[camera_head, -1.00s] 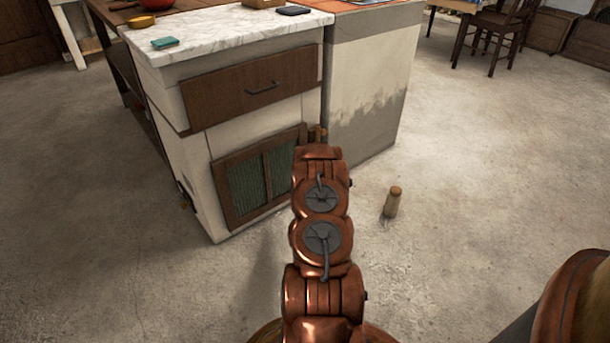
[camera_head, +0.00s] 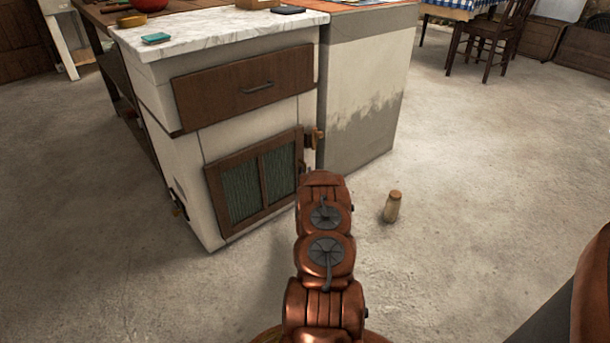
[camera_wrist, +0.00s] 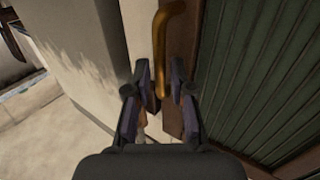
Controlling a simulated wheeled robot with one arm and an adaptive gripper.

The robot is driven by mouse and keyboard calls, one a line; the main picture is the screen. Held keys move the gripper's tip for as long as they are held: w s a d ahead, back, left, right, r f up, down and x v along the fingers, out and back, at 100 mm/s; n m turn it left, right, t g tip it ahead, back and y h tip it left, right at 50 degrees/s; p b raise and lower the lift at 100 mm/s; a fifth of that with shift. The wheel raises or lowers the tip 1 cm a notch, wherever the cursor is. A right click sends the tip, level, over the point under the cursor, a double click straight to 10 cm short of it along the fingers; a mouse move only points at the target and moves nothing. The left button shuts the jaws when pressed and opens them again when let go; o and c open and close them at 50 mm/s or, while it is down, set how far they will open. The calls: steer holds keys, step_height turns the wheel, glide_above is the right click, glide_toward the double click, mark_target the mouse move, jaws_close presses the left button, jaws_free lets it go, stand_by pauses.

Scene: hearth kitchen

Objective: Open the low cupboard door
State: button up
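The low cupboard door (camera_head: 213,190) has a brown wooden frame and dark green panels, and it looks shut in the cabinet front. It also shows on the right of the wrist view (camera_wrist: 185,50). A bent brass handle (camera_wrist: 165,35) stands at the door's edge there. My gripper (camera_wrist: 161,78) is open, with a finger on either side of the handle's lower part. I cannot tell whether either finger touches it. In the head view my arm hides the gripper, and a bit of brass (camera_head: 318,134) shows beside the door's upper right corner.
A drawer (camera_head: 243,88) with a dark pull sits above the door, under a marble top (camera_head: 210,32). A pale block (camera_head: 360,100) adjoins the cabinet on the right. A small wooden bottle-like object (camera_head: 392,207) stands on the floor right of my arm. The floor around is otherwise open.

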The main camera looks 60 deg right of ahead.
steer(key=shift+w+d, duration=0.45)
jaws_close()
stand_by(0.5)
